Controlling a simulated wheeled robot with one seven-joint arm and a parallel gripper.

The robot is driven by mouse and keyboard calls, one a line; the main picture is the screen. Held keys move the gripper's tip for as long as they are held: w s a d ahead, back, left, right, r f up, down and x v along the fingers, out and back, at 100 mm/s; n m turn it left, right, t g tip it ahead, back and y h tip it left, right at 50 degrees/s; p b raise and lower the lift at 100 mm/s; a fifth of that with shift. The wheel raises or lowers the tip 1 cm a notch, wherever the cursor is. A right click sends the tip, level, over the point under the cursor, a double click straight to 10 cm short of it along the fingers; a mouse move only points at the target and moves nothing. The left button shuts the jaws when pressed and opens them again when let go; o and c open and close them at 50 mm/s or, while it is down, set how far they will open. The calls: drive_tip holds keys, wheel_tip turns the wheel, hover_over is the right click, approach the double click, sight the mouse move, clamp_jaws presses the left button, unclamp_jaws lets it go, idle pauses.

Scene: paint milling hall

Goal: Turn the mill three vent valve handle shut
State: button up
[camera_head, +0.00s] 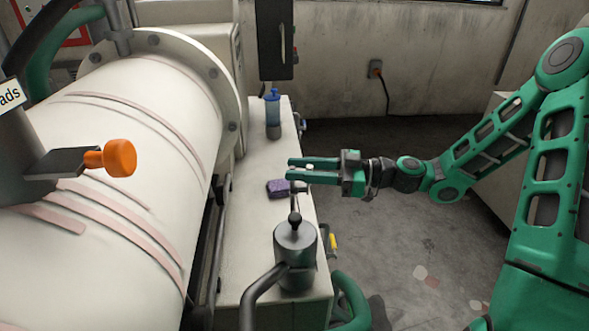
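An orange knob-like handle (119,158) sits on a short stem with a flat dark plate, on a grey upright pipe (20,150) at the left, in front of the big cream mill drum (150,95). No label names mill three, so I cannot tell whether this is its vent valve handle. My gripper (289,167) is in the middle of the view, well right of the orange handle and apart from it. Its two green fingers point left, with a gap between them and nothing held.
A cream bench (240,270) runs beside the drum. On it are a grey metal can (296,262) with a black-knobbed top, a purple block (277,189) and a blue bottle (272,106). A dark box (273,40) hangs behind. The floor (400,225) at right is mostly clear.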

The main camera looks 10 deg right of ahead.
drive_tip(key=shift+w+a, duration=0.15)
drive_tip(key=shift+a, duration=0.7)
clamp_jaws()
drive_tip(key=shift+d, duration=0.1)
drive_tip(key=shift+w, duration=0.15)
